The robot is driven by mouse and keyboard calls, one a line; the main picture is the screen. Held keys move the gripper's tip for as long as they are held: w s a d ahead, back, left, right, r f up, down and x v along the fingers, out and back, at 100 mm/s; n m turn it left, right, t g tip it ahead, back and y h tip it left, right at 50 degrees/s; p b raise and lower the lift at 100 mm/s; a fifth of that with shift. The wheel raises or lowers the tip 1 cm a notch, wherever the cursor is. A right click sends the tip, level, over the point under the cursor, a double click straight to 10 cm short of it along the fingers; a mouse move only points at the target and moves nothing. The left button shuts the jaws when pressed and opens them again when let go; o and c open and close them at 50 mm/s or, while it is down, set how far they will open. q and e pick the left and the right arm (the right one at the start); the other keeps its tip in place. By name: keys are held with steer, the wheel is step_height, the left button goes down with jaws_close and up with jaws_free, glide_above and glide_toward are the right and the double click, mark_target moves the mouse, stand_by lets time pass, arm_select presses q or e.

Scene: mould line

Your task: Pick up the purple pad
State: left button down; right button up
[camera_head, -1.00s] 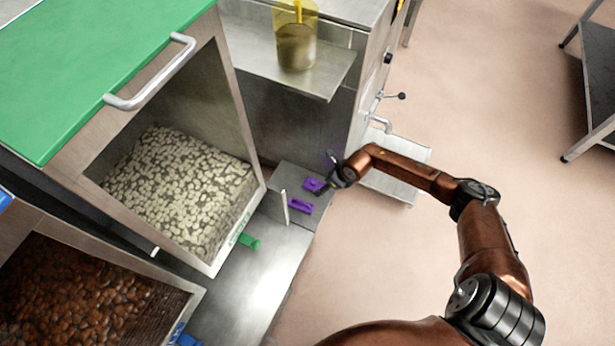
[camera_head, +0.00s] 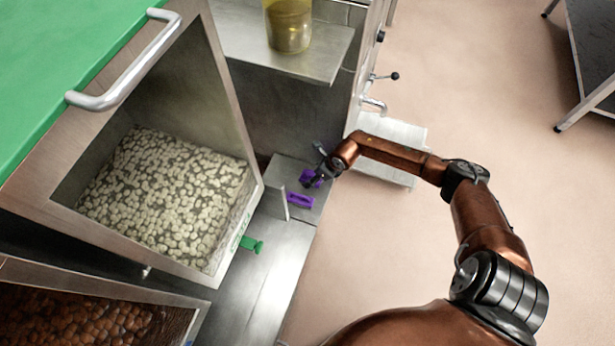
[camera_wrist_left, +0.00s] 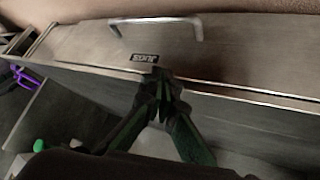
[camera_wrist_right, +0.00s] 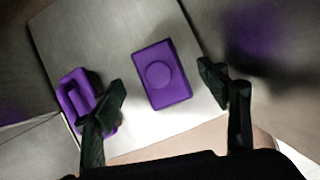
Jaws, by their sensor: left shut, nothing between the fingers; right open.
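The purple pad (camera_wrist_right: 158,73) is a rectangular block with a round raised disc on top. It lies on a grey steel surface in the right wrist view. In the head view the pad (camera_head: 306,176) is partly hidden by my right gripper (camera_head: 317,171). The right gripper is open, with its fingers apart on either side of the pad in the right wrist view; I cannot tell its height above it. My left gripper (camera_wrist_left: 158,82) is shut and empty, in front of a steel panel with a handle.
A hollow purple piece (camera_head: 300,201) lies beside the pad, close to the right gripper's left finger. An upright steel plate (camera_head: 277,188) stands left of them. A bin of pale pieces (camera_head: 165,190) and a green clip (camera_head: 251,244) are further left. A steel shelf (camera_head: 300,62) holds a yellowish container (camera_head: 288,25).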

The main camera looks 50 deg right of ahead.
steer(key=shift+b+x, duration=0.7)
steer(key=shift+x, duration=0.65)
steer(key=shift+r, duration=0.1)
steer(key=shift+c, duration=0.6)
steer(key=c, duration=1.1)
